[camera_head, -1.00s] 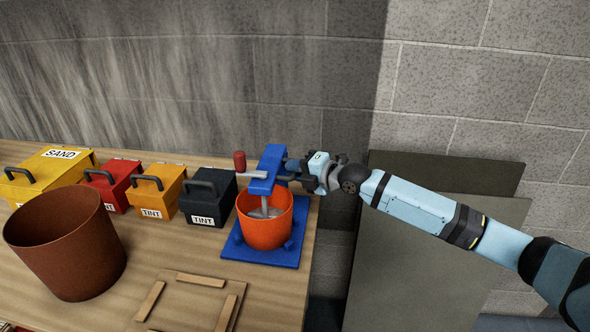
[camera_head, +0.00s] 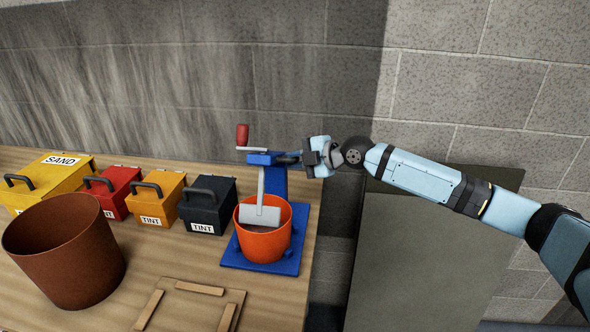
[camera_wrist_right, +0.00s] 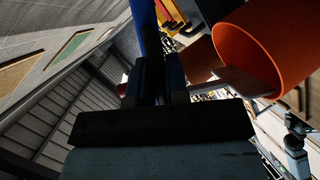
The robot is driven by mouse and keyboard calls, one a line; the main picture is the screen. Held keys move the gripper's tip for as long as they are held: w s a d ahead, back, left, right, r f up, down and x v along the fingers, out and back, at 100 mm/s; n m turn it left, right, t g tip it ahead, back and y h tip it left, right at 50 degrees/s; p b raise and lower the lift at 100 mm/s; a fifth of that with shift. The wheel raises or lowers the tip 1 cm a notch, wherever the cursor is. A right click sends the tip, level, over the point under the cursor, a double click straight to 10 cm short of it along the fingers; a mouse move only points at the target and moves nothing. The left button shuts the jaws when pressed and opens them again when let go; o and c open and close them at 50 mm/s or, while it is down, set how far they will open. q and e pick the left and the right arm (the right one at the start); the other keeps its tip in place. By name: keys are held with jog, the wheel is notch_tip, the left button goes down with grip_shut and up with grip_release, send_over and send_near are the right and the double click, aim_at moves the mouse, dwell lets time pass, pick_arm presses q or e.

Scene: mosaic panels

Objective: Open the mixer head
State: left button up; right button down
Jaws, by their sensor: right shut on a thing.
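The blue mixer stands on a blue base (camera_head: 232,256) near the table's right end. My right gripper (camera_head: 301,158) is shut on the dark handle at the head's right side. In the right wrist view the dark fingers (camera_wrist_right: 158,85) close at the blue part, beside the orange bucket (camera_wrist_right: 262,50). My left gripper is not in view.
Left of the mixer stand lidded boxes: black (camera_head: 208,208), orange (camera_head: 157,203), red (camera_head: 118,196) and yellow SAND (camera_head: 52,178). A large brown bucket (camera_head: 68,255) stands in front. A wooden frame board (camera_head: 192,308) lies at the table front. Grey panels (camera_head: 420,250) lean against the wall.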

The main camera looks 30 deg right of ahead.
jog(key=shift+w+d+r+m+g+y+b, duration=0.15)
jog(key=shift+w+d+r+m+g, duration=0.15)
jog(key=shift+r+m, duration=0.25)
jog(key=shift+w+d+r+m+g+y+b, duration=0.15)
jog(key=shift+w+r+m+g, duration=0.2)
jog(key=shift+r+m, duration=0.15)
jog(key=shift+w+d+r+m+g+y, duration=0.25)
jog(key=shift+w+r+m+g, duration=0.1)
jog(key=shift+r+m, duration=0.1)
jog(key=shift+w+d+r+m+g+y, duration=0.2)
jog(key=shift+w+d+r+m+y, duration=0.1)
jog(key=shift+w+r, duration=0.1)
jog(key=shift+w+d+r+m+g+y, duration=0.4)
jog(key=shift+w+d+m+g, duration=0.15)
jog(key=shift+w+m, duration=0.2)
jog(key=shift+w+d+r+m+g+y, duration=0.35)
jog(key=shift+w+d+m+g, duration=0.1)
jog(key=shift+w+d+m, duration=0.25)
jog(key=shift+a, duration=0.1)
jog(key=c, duration=1.1)
grip_release()
jog(key=shift+f, duration=0.1)
jog(key=shift+c, duration=0.2)
jog(key=shift+s, duration=0.1)
